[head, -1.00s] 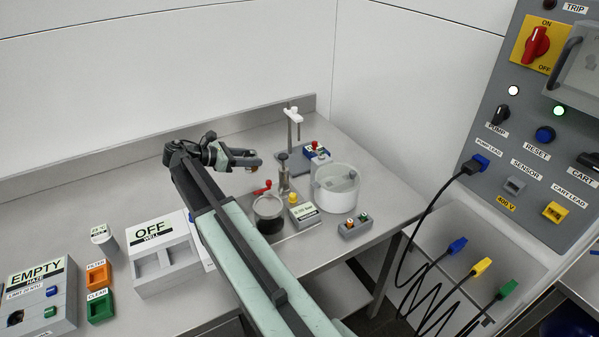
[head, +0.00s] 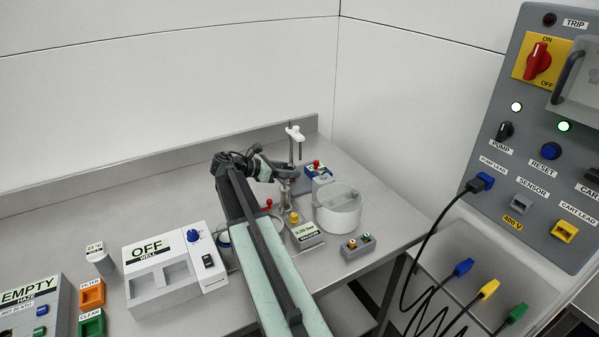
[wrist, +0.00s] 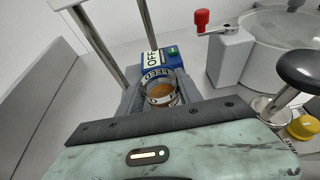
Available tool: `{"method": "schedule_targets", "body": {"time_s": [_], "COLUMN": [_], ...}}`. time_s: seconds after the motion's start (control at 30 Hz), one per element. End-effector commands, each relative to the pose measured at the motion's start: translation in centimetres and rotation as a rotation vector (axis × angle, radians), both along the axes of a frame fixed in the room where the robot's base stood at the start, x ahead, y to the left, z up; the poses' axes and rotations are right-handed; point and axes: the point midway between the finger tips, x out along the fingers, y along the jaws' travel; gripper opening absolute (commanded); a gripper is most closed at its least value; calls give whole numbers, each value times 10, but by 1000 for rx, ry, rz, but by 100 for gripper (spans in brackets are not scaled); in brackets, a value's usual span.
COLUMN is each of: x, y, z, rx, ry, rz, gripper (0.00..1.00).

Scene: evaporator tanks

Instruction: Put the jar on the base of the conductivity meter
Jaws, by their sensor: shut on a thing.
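The jar (wrist: 160,93), small and clear with amber contents and a dark-lettered band, shows in the middle of the wrist view. My gripper (head: 287,171) is shut on it; grey parts flank the jar in the wrist view. The conductivity meter shows beyond as a blue box (wrist: 172,58) with an OFF display and a green button, next to metal posts. In the head view, its stand with a white top (head: 294,133) rises just behind my gripper. The jar is hidden there by my gripper. I cannot tell whether the jar touches the meter's base.
A round clear-lidded vessel (head: 338,212) stands right of my gripper. A red-knobbed crank (wrist: 202,22) sits beside it. A vacuum gauge box (head: 306,236) and a small button box (head: 357,247) are nearer. The OFF WELL box (head: 160,270) is at left. The bench's back left is clear.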

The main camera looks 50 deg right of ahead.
Motion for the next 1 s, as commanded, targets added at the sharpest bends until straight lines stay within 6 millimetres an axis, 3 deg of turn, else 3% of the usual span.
{"method": "schedule_targets", "body": {"time_s": [0.17, 0.33, 0.4, 0.77, 0.8, 0.87, 1.0], "x": [-5, -16, -14, -14, -14, -14, -15], "y": [-12, -47, -43, -43, -43, -43, -43], "z": [0, 0, -19, -20, -18, -18, -18], "rx": [-1, -1, 0, -1, 0, 0, 0], "ry": [1, 0, -1, 0, 0, 0, 0], "rz": [-3, -4, 0, -1, -2, -2, -2], "gripper": [0, 0, 0, 0, 50, 64, 64]}}
